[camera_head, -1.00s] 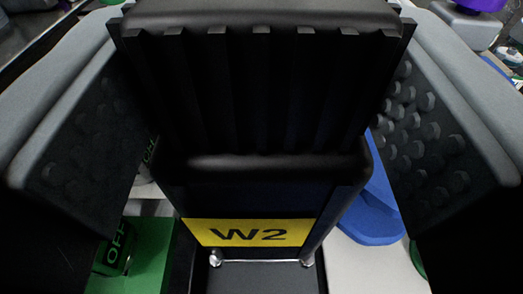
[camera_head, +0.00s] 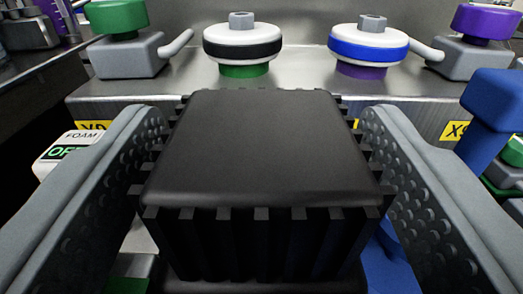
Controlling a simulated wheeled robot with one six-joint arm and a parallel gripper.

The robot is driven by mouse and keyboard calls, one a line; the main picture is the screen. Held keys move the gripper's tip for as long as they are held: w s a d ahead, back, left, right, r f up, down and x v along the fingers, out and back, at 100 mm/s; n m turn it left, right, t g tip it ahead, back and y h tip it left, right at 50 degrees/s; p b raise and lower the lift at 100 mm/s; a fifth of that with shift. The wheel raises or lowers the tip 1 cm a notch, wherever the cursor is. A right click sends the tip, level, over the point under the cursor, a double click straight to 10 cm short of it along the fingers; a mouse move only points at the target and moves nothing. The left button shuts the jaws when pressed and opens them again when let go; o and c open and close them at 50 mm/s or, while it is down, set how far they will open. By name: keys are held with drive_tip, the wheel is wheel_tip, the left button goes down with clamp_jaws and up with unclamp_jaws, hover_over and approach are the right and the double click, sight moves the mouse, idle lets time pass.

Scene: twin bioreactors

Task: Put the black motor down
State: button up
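The black motor (camera_head: 262,150) stands in the middle of the head view, a squarish block with a smooth top and upright fins on its sides. Its lower part is hidden. The two grey fingers of my gripper (camera_head: 263,130) stand one on each side of it, with dimpled inner faces turned towards it. Narrow strips of background show between the fingertips and the motor's fins, so my gripper looks open around the motor. The motor appears upright. What it rests on is hidden below it.
A metal ledge behind the motor carries a black-ringed white knob (camera_head: 243,42) and a blue-ringed one (camera_head: 369,49). Green (camera_head: 117,16) and purple (camera_head: 486,20) capped grey fittings flank them. A FOAM OFF box (camera_head: 68,152) is left, blue part (camera_head: 490,118) right.

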drive_tip(key=shift+r, duration=0.1)
drive_tip(key=shift+s, duration=0.15)
drive_tip(key=s, duration=1.1)
drive_tip(key=shift+s, duration=0.4)
drive_tip(key=s+r, duration=0.6)
drive_tip(key=s, duration=0.4)
drive_tip(key=s+r, duration=0.6)
drive_tip(key=s, duration=0.5)
drive_tip(key=s+r, duration=0.1)
drive_tip(key=s, duration=1.9)
drive_tip(key=shift+s+d+r+g, duration=0.3)
drive_tip(key=shift+s+d+r, duration=0.05)
drive_tip(key=shift+d+r, duration=0.05)
drive_tip(key=shift+a, duration=0.1)
